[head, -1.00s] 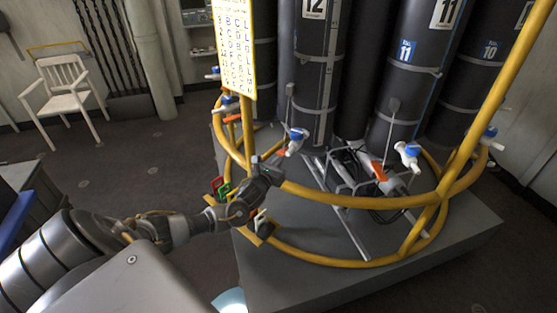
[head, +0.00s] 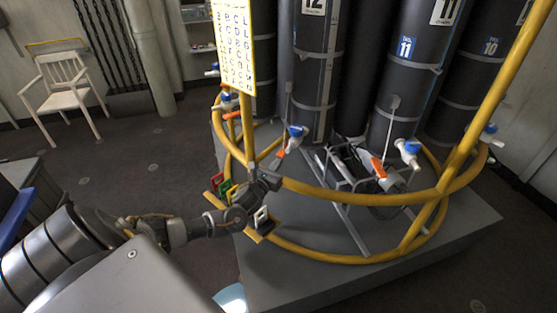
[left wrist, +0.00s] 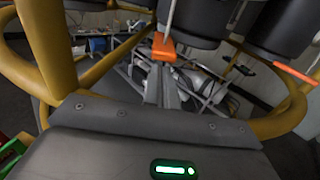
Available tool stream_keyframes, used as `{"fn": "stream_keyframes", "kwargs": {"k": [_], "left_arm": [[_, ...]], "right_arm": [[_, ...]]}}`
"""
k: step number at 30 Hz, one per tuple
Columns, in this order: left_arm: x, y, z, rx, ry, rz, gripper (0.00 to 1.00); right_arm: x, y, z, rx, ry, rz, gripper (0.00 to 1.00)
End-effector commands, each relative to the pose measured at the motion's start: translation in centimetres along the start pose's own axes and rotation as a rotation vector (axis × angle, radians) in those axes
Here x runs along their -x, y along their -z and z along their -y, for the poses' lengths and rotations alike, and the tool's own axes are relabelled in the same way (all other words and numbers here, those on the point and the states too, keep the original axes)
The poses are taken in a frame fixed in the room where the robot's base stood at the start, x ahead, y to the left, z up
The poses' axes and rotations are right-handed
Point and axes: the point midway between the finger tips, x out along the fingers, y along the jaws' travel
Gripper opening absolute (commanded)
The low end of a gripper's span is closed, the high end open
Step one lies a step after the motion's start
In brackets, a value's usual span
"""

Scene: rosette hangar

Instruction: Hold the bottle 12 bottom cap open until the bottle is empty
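Bottle 12 (head: 313,70) is a tall dark cylinder standing upright, its number at the top of the head view. At its foot is a blue-and-white bottom cap (head: 297,132) with an orange lever (head: 281,155). My left gripper (head: 276,165) reaches in from the left, over the yellow ring rail, to this lever. In the left wrist view, its grey fingers (left wrist: 163,85) are close together and meet the orange lever (left wrist: 164,47); they look shut on it. The bottle's inside and any outflow cannot be seen. My right gripper is not in view.
Yellow rails (head: 350,200) circle the bottles close to my left wrist. Bottle 11 (head: 405,85) stands to the right with its own cap (head: 408,147). A metal frame (head: 340,180) sits on the grey platform (head: 295,275). A white chair (head: 68,88) stands at the far left.

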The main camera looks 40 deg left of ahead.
Motion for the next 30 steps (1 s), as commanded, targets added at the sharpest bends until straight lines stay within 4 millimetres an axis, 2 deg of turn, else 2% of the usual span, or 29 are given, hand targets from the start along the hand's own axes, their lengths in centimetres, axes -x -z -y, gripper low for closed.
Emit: {"fn": "stream_keyframes", "kwargs": {"k": [1,18,30], "left_arm": [[0.5,-0.3,0.0,0.0,0.0,-0.002,0.0],[5.4,-0.1,0.0,-0.001,0.001,-0.004,0.0],[8.1,0.0,0.1,0.0,0.001,-0.002,0.0]], "right_arm": [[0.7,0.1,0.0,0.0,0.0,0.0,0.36],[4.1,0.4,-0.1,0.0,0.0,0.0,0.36],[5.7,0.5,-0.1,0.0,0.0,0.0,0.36]]}}
